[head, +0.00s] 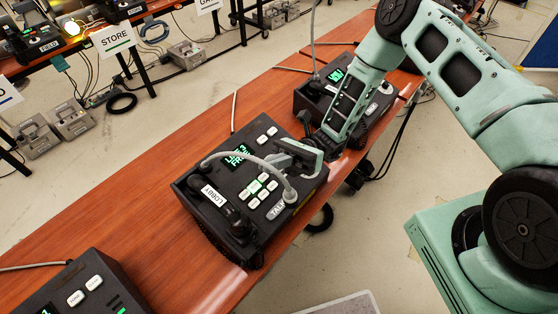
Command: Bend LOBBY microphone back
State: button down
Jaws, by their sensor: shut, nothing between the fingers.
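The LOBBY paging phone (200,222) is a black desk box with a green-lit screen, white keys and a handset labelled LOBBY along its left side. Its grey gooseneck microphone (228,154) rises from a round base near the front right corner. The neck arches low over the keys and screen toward the left, its tip end near the handset top. My gripper (270,158) is shut and empty, reaching in from the right above the phone's right part. Its fingers point left, close beside the neck; I cannot tell whether they touch it.
Another black phone (305,98) with an upright gooseneck stands behind on the same wooden table (150,185). Part of a third phone (75,292) shows at the lower left. Bare tabletop separates them. A back bench carries more phones with a STORE sign (114,40).

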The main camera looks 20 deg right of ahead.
jog(key=shift+a+r, duration=0.1)
dwell(0.3)
jog(key=w+a+r+m+t+p, duration=0.4)
jog(key=w+a+r+m, duration=0.2)
jog(key=w+r+m, duration=0.2)
jog(key=shift+w+a+r, duration=0.4)
jog(key=shift+w+r, duration=0.3)
jog(key=shift+w, duration=0.4)
